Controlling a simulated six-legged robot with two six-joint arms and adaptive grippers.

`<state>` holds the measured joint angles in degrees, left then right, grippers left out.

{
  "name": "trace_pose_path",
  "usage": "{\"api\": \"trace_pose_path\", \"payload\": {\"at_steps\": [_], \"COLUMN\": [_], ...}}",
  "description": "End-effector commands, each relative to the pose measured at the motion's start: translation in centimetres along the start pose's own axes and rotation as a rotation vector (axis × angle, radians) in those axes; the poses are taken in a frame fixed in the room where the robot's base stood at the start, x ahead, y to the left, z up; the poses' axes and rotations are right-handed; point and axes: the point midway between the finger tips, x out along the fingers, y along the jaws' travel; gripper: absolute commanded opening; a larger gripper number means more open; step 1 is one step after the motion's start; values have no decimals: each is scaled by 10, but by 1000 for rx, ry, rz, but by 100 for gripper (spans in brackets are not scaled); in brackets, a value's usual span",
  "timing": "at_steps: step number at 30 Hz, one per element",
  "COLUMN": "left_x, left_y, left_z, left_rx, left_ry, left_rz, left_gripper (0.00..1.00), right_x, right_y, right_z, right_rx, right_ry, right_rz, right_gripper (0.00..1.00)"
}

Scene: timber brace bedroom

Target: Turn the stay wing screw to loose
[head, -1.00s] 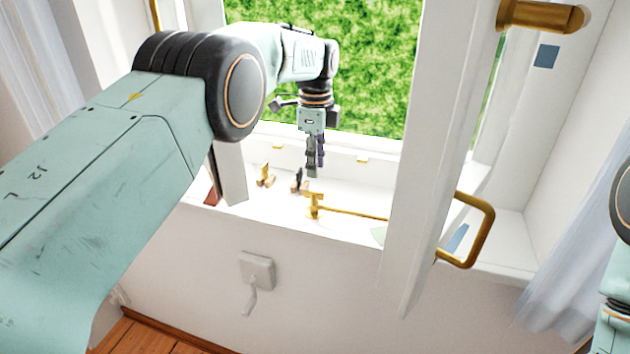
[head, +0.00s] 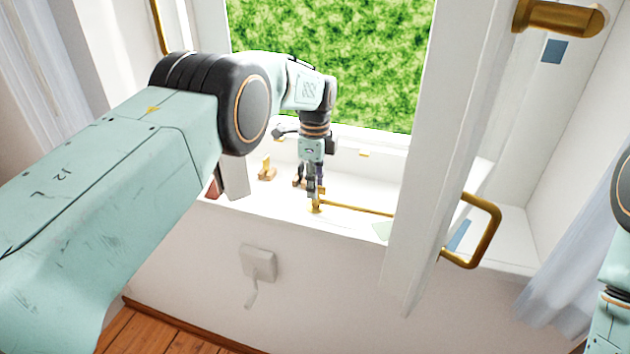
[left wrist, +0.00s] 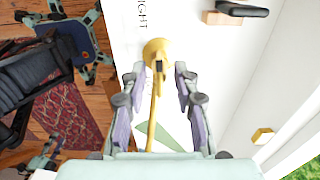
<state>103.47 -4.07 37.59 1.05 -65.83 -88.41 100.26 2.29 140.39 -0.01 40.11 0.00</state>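The brass stay (head: 355,209) is a thin bar lying along the white window sill. At its left end is a brass fitting with an upright wing screw (head: 317,204). In the left wrist view the round brass base (left wrist: 155,47) shows with the narrow wing (left wrist: 159,68) on it, seen from above. My left gripper (head: 315,192) points down over this end. In the left wrist view its fingers (left wrist: 160,78) are spread, one on each side of the wing and bar, with gaps. Contact is not visible. My right arm shows at the right edge, its gripper out of frame.
The white casement with a brass handle (head: 484,232) stands open at right. Dark printed letters (left wrist: 142,14) mark the sill.

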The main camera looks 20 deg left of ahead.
Motion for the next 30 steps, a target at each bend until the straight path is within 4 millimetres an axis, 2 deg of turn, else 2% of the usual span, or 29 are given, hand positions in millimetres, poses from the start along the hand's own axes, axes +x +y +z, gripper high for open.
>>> {"api": "trace_pose_path", "payload": {"at_steps": [4, 15, 30], "left_x": [0, 0, 1], "left_y": [-1, -1, -1], "left_z": [0, 0, 1], "left_rx": [0, 0, -23], "left_ry": [0, 0, -1], "left_rz": [0, 1, 3], "left_gripper": [29, 0, 0], "right_x": [0, 0, 1], "right_y": [0, 0, 0], "right_z": [0, 0, 0], "right_rx": [0, 0, 0], "right_ry": [0, 0, 1], "right_rz": [0, 0, 0], "right_gripper": [40, 40, 40]}}
